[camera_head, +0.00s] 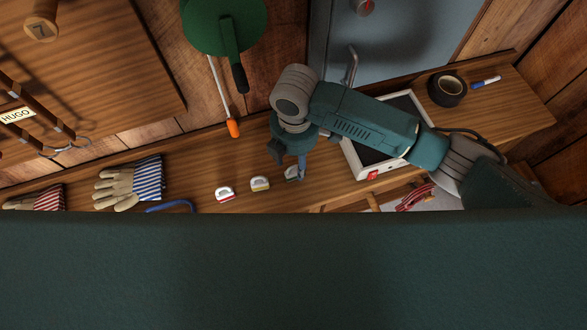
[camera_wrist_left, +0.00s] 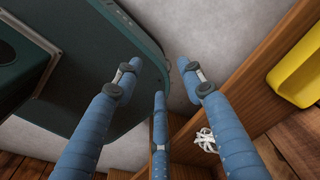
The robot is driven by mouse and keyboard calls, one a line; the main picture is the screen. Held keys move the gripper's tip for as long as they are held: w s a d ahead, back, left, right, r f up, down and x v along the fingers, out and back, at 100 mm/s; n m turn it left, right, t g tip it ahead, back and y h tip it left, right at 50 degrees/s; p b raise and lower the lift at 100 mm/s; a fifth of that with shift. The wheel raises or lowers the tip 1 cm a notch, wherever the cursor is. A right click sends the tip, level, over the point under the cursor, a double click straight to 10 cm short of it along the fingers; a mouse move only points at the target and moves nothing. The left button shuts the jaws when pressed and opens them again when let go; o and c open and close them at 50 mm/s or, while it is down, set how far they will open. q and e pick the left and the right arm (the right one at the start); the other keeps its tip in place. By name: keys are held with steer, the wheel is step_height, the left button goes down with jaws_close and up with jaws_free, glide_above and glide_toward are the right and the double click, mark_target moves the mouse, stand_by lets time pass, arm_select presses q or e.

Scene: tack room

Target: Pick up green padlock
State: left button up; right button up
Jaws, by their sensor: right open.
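Three small pale padlock-like pieces lie in a row on the wooden bench in the head view. The left one (camera_head: 225,195) has a red edge and the middle one (camera_head: 260,184) a yellowish edge. The third, probably the green padlock (camera_head: 291,173), is partly hidden by a finger of my right gripper, so its colour is hard to tell. My right gripper (camera_head: 289,160) is open, pointing down just above it; I cannot tell whether they touch. My left gripper (camera_wrist_left: 162,82) shows in the left wrist view with blue fingers spread, empty, away from the padlocks.
A white-framed dark tray (camera_head: 360,155) lies under my right arm. In the left wrist view, a yellow object (camera_wrist_left: 298,70) and white cord (camera_wrist_left: 206,139) lie at right.

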mark_target(293, 170)
steer(key=shift+f, duration=0.65)
steer(key=f, duration=0.2)
steer(key=f+p, duration=0.1)
steer(key=f, duration=0.1)
steer(key=shift+a+f, duration=0.2)
steer(key=shift+f, duration=0.15)
steer(key=c, duration=1.2)
arm_select(q)
steer(key=shift+w+d+r, duration=0.1)
steer(key=shift+w+r, duration=0.2)
steer(key=shift+r, duration=0.35)
arm_select(e)
steer(key=shift+w, duration=0.1)
jaws_close()
